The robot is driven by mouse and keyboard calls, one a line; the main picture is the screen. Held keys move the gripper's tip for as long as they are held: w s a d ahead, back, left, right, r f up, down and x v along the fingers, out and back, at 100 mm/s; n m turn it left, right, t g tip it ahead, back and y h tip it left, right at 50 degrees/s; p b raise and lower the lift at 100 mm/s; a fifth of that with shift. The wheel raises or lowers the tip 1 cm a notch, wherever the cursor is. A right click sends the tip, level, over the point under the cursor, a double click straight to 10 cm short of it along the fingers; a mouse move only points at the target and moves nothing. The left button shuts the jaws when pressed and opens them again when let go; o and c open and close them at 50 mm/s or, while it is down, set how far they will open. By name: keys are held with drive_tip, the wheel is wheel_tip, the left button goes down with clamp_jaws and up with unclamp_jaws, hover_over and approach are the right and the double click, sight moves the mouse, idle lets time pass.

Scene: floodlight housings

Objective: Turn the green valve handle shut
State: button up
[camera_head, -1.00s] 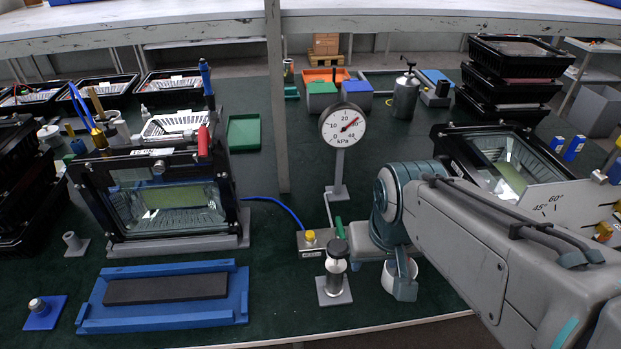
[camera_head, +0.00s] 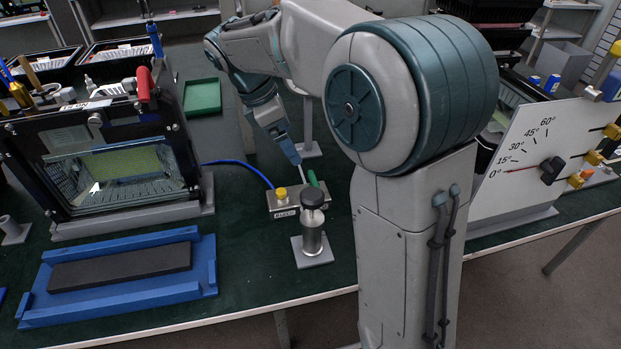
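The green valve handle (camera_head: 313,179) is a small green lever at the right end of a grey metal valve block (camera_head: 284,204) near the table's front edge. It stands up from the block's back, leaning slightly left. The block also bears a yellow button (camera_head: 281,193) and a label. My gripper (camera_head: 302,172) points down just behind and left of the handle, its tip very close to it. I cannot tell whether they touch. The fingers are too small and edge-on to show whether they are open or shut.
A black-capped metal cylinder (camera_head: 312,228) stands just in front of the valve block. A blue hose (camera_head: 238,164) runs left to a framed floodlight housing (camera_head: 118,168). A blue cradle (camera_head: 120,290) lies front left. An angle scale plate (camera_head: 530,150) stands at right. My arm hides the gauge.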

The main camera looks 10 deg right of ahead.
sight(314, 180)
drive_tip(key=b+x, duration=0.2)
drive_tip(key=x, duration=1.1)
drive_tip(key=shift+d+f, duration=0.25)
drive_tip(key=c, duration=1)
